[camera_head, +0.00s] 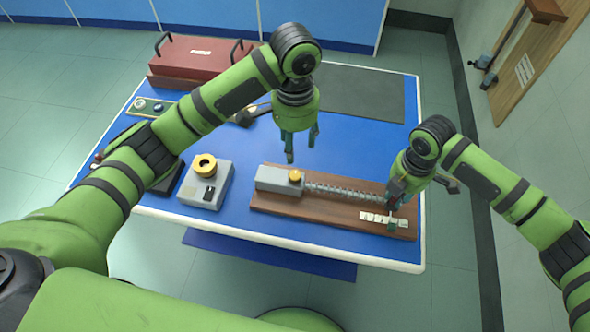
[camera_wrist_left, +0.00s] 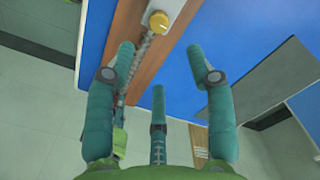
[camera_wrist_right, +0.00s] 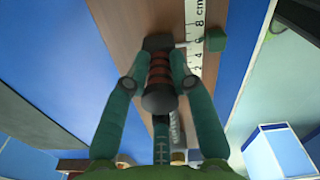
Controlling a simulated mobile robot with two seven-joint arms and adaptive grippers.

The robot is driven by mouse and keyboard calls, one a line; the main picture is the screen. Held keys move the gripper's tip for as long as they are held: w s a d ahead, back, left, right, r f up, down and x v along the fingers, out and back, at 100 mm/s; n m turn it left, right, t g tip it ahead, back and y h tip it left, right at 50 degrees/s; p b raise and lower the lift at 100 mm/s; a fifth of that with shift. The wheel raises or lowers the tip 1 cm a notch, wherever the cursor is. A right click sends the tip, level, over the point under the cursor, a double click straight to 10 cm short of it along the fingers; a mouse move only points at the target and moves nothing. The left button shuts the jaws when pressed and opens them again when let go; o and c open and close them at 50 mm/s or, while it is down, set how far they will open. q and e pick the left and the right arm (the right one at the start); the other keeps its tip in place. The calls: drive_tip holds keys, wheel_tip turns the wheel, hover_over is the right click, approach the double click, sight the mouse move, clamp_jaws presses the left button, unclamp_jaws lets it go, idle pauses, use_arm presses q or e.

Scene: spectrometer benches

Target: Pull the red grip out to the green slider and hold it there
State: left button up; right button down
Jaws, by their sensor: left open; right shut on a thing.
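The red grip (camera_wrist_right: 158,72), ribbed with black ends, lies between the fingers of my right gripper (camera_wrist_right: 158,84), which is shut on it. In the head view my right gripper (camera_head: 396,193) covers most of the grip at the right end of the stretched spring (camera_head: 345,193). The green slider (camera_wrist_right: 216,39) sits at the edge of the white scale (camera_wrist_right: 194,38). In the right wrist view the grip's dark far end is roughly level with the slider, to its left. The slider also shows in the head view (camera_head: 391,227). My left gripper (camera_head: 300,147) is open and empty above the table.
The spring sits on a wooden board (camera_head: 320,212) with a grey block and yellow knob (camera_head: 295,175). A grey box with a yellow dial (camera_head: 205,185) stands left of it. A red case (camera_head: 200,55) and dark mat (camera_head: 360,92) are at the back. Blue table (camera_head: 240,226) shows between them.

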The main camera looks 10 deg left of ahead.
sight(295, 174)
use_arm(q)
wheel_tip(295, 174, down, 12)
drive_tip(key=shift+r, duration=0.15)
idle(0.3)
clamp_jaws()
